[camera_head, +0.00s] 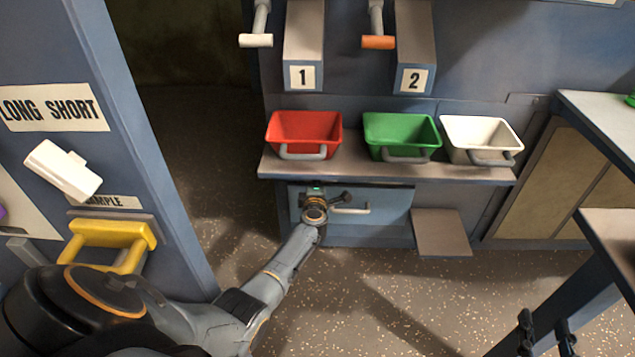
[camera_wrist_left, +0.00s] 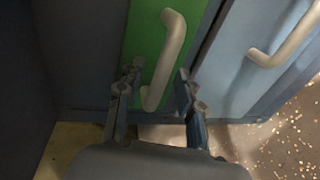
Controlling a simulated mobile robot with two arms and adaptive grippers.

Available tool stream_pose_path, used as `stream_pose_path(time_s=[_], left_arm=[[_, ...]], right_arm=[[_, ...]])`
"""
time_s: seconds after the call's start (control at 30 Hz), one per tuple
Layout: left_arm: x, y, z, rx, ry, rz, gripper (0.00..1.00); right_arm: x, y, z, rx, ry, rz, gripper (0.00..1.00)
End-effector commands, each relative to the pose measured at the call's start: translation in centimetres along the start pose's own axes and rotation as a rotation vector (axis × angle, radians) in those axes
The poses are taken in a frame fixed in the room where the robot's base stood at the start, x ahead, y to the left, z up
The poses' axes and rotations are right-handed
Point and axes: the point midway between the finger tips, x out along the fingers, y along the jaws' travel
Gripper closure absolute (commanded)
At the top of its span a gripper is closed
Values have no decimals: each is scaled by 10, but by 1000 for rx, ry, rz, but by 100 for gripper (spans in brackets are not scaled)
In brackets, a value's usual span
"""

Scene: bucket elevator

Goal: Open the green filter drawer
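The green filter drawer (camera_wrist_left: 148,38) shows in the left wrist view as a green front with a pale bar handle (camera_wrist_left: 168,62). It looks closed. My left gripper (camera_wrist_left: 155,93) is open, with one finger on each side of the handle's lower part; I see no clear contact. In the head view my left arm reaches under the shelf, and its wrist hides nearly all of the green drawer; only a small green patch (camera_head: 317,188) shows. My right gripper (camera_head: 546,338) is at the bottom right of the head view, open and empty, away from the drawer.
A blue drawer (camera_head: 385,202) with a pale handle is beside the green one. Red (camera_head: 303,128), green (camera_head: 402,130) and white (camera_head: 481,135) bins stand on the shelf (camera_head: 400,173) above. A blue panel with a yellow handle (camera_head: 112,235) is at left. Speckled floor is open in front.

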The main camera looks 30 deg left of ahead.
Motion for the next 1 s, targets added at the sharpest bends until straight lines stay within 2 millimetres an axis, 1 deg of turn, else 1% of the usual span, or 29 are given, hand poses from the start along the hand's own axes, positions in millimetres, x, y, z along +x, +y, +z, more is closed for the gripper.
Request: stream_pose_path(time_s=[0.17,0.4,0.47,0.5,0.57,0.6,0.93,1.0], left_arm=[[3,1,0,-1,0,1,63],[3,1,0,-1,0,1,63],[3,1,0,-1,0,1,76],[3,1,0,-1,0,1,84],[3,1,0,0,0,1,96],[3,1,0,0,0,1,100],[2,0,0,0,0,0,100],[0,0,0,0,0,-1,100]], right_arm=[[1,-1,-8,1,42,-3,60],[1,-1,-9,1,45,-3,60],[1,-1,-8,1,45,-3,60],[1,-1,-8,1,45,-3,60],[1,-1,-8,1,45,-3,60],[1,-1,-8,1,45,-3,60],[1,-1,-8,1,41,-2,60],[1,-1,-6,1,23,-2,60]])
